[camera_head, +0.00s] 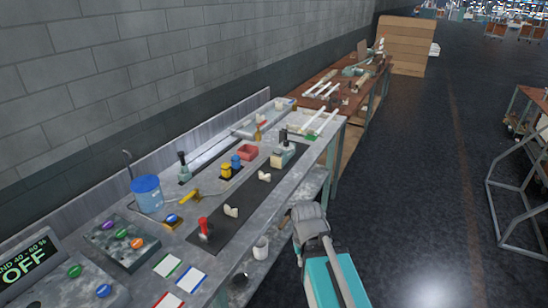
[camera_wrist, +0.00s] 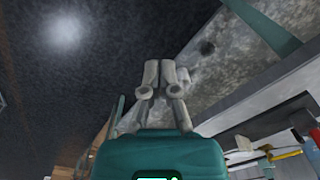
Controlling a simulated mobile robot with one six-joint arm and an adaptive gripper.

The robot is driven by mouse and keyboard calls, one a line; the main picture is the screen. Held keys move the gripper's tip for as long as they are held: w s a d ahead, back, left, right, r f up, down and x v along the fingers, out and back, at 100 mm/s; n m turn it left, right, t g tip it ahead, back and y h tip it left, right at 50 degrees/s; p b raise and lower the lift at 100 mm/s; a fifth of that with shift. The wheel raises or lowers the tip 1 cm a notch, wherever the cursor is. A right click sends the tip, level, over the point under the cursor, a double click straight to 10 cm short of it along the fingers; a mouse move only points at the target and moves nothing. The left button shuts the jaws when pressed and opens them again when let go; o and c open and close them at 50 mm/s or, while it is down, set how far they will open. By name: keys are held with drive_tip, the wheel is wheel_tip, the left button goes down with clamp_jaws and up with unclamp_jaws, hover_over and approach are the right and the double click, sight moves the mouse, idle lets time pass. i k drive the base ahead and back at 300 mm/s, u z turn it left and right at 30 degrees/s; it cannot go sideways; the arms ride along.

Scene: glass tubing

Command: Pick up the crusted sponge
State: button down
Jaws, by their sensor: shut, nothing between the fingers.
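I cannot tell with certainty which item is the crusted sponge; nothing in either view clearly shows a crust. Small cream pieces lie on the dark strip of the workbench in the head view, one nearer (camera_head: 231,211) and one farther (camera_head: 264,176). My gripper (camera_wrist: 166,68) shows in the wrist view with its grey fingers together, shut and empty. In the head view my teal and grey arm is beside the bench's front edge, over the aisle and apart from the items on top.
A white cup (camera_head: 261,248) is on the lower shelf. A metal frame (camera_head: 515,200) stands right; the dark floor between is clear.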

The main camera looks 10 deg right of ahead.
sight(279, 152)
drive_tip(key=z, duration=0.55)
drive_tip(key=k, duration=1.35)
drive_tip(key=z, duration=0.85)
drive_tip(key=i, duration=1.05)
drive_tip(key=z, duration=0.3)
drive_tip(key=i, duration=1.55)
drive_tip(key=u, duration=0.75)
drive_tip(key=i, duration=0.5)
drive_tip(key=u, duration=0.6)
